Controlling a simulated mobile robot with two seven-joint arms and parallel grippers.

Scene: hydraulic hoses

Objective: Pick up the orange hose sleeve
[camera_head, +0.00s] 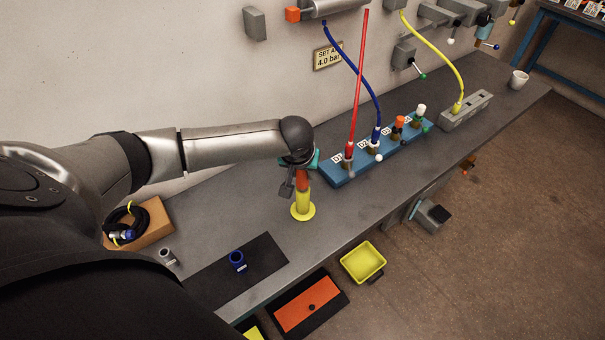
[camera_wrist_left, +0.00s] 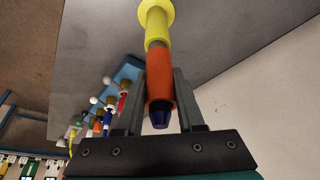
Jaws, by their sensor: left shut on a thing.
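The orange hose sleeve (camera_head: 303,180) is upright in line with a yellow stand (camera_head: 302,208) that has a round flange on the bench. My left gripper (camera_head: 296,186) reaches down over it from the left. In the left wrist view the orange sleeve (camera_wrist_left: 160,80) is between the two fingers, and my left gripper (camera_wrist_left: 160,104) is shut on it. A dark blue tip (camera_wrist_left: 160,118) shows at the sleeve's palm-side end, and the yellow stand (camera_wrist_left: 156,22) lies beyond. Whether the sleeve is clear of the stand, I cannot tell. My right gripper is not in view.
A blue manifold block (camera_head: 335,178) with red and blue hoses stands just right of the gripper. A blue cup-like piece (camera_head: 237,260) stands on a dark mat (camera_head: 262,262). A cardboard box (camera_head: 153,226) with a coiled black hose is at left. A yellow bin (camera_head: 363,262) is past the bench edge.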

